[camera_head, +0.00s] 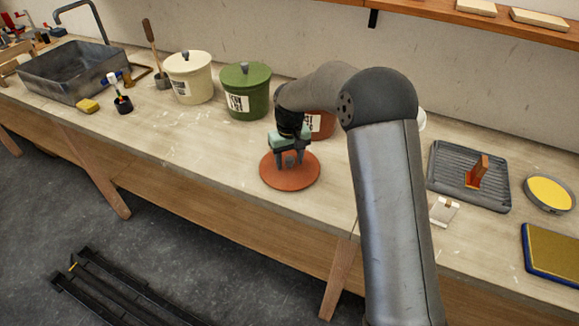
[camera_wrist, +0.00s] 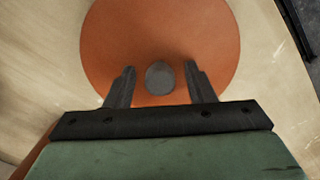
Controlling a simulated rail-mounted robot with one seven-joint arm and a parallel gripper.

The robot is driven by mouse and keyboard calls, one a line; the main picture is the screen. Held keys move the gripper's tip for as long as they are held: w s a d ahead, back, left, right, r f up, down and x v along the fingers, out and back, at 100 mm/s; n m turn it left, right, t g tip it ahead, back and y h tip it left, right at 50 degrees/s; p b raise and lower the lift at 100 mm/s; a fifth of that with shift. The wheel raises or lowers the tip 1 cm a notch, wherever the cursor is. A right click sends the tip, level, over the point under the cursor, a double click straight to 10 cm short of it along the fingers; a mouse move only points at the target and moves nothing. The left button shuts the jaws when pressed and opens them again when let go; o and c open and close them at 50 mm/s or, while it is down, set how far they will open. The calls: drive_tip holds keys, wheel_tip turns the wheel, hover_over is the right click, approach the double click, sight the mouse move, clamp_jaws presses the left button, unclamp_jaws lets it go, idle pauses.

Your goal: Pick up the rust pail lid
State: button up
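The rust pail lid (camera_head: 305,179) is a flat orange-brown disc lying on the bench, with a dark grey knob at its middle. In the wrist view the lid (camera_wrist: 160,30) lies beneath my gripper and its knob (camera_wrist: 160,78) sits between the fingers. My gripper (camera_head: 289,162) is low over the lid. In the wrist view its two fingers (camera_wrist: 159,84) are apart, with a gap on each side of the knob. The rust pail (camera_head: 321,124) stands behind, mostly hidden by my arm.
A green lidded pail (camera_head: 246,100) and a cream lidded pail (camera_head: 190,88) stand to the left. A ribbed grey tray (camera_head: 452,190) and a yellow-topped round tin (camera_head: 549,195) are to the right. The bench in front of the green pail is clear.

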drive_tip(key=c, duration=0.9)
drive_tip(key=shift+r, duration=0.15)
